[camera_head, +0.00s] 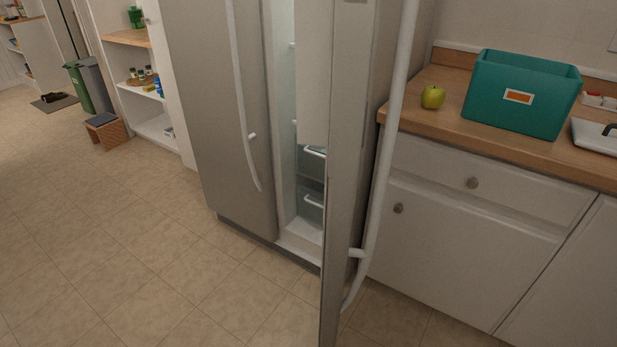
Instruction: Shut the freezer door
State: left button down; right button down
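The open freezer door (347,165) stands swung out toward me at the middle right, seen nearly edge-on. Its long white handle (386,150) runs down the door's right side. Behind the door, the freezer interior (303,229) shows as a narrow lit gap with drawers (312,200); the rest of the inside is hidden by the door. The other door (215,110), left of the gap, is shut and has its own curved white handle (244,125). Neither of my grippers is in view.
A wooden counter (450,115) over white cabinets (465,230) stands right of the door, bearing a green apple (432,97) and a teal box (521,92). Open shelves (150,105), a small stool (106,131) and green bin (88,88) are at left. The tiled floor (120,250) in front is clear.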

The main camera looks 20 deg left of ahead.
aim_at(334, 40)
jog(key=u, duration=0.3)
jog(key=i, duration=1)
